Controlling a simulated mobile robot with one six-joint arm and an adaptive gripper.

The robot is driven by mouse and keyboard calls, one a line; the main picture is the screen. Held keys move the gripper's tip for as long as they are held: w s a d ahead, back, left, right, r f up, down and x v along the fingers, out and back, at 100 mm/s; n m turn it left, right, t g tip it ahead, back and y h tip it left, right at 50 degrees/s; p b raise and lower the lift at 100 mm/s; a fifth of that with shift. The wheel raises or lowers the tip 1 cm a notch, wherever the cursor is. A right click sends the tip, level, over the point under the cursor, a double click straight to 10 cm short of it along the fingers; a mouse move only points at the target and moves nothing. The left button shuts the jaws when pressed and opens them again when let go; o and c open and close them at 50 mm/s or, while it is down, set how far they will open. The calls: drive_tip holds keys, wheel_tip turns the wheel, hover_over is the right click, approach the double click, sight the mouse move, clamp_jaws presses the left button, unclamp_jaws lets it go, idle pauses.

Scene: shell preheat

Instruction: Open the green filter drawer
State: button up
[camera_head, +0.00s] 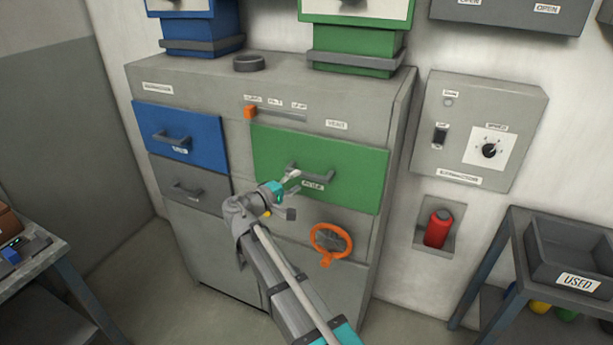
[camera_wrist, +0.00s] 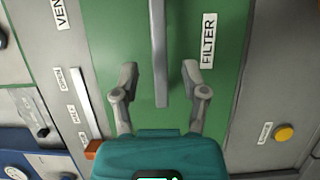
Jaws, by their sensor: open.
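The green filter drawer (camera_head: 355,172) is on the right of the grey cabinet front and looks flush with it. Its grey bar handle (camera_head: 318,176) stands out from the panel. In the wrist view the green panel (camera_wrist: 228,45) carries a FILTER label (camera_wrist: 208,40), and the handle (camera_wrist: 159,35) runs down from the top edge. My gripper (camera_head: 290,184) is in front of the drawer at the handle. Its two fingers (camera_wrist: 160,70) are open, one on each side of the handle's end, with gaps visible. In the head view my gripper hides part of the handle and label.
A blue drawer (camera_head: 180,130) and a grey drawer (camera_head: 190,186) are to the left. An orange ring handle (camera_head: 331,238) is just below the green drawer. An orange slider knob (camera_head: 250,113) is above. A table with a USED bin (camera_head: 570,255) stands at right.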

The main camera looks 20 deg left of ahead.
sight(305, 177)
drive_tip(key=shift+x, duration=2.35)
clamp_jaws()
